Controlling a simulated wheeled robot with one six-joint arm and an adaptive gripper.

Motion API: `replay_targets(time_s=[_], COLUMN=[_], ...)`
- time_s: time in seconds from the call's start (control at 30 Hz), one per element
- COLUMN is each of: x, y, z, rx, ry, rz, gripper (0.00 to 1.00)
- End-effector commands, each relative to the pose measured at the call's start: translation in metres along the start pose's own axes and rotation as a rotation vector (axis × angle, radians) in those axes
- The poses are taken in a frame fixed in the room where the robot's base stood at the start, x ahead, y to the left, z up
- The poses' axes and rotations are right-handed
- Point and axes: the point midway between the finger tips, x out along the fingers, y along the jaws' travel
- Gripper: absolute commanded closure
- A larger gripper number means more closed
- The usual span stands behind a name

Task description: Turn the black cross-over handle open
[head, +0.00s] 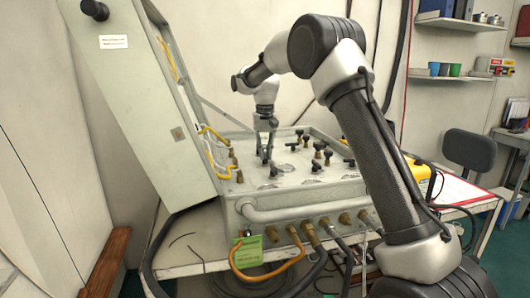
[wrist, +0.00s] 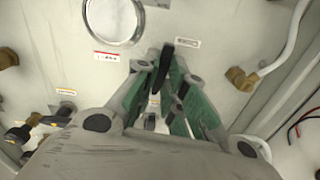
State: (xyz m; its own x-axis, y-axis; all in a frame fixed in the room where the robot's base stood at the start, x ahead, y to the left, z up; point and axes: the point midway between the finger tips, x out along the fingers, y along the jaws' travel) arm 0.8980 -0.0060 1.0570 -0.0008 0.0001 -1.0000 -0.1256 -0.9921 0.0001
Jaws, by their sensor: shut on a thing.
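My gripper (head: 266,155) points down at the left-middle of the valve panel (head: 240,201). In the wrist view my gripper (wrist: 163,72) has its green-padded fingers drawn together around a slim black handle (wrist: 167,54). The end of that handle sticks out beyond the fingertips; its stem is mostly hidden by the fingers. A small white label sits just right of the handle. In the head view the fingers hide most of the held handle, and I cannot read which valve it is.
Several black-handled valves (head: 318,155) stand right of my gripper. The open lid (head: 140,90) rises at the left, with yellow hoses (head: 213,133) near it. A round gauge (wrist: 114,18) lies beyond the fingers. A brass fitting (wrist: 238,77) with a white hose is at the right.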

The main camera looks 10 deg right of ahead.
Motion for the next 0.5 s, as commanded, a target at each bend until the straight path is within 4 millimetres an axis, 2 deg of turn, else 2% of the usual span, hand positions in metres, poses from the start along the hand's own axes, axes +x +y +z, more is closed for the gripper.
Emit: replay_targets(time_s=[0.5], x=[-0.0016], y=[0.0001], z=[-0.0009], rx=[-0.081], ry=[0.004], rz=[0.000], gripper=[1.00])
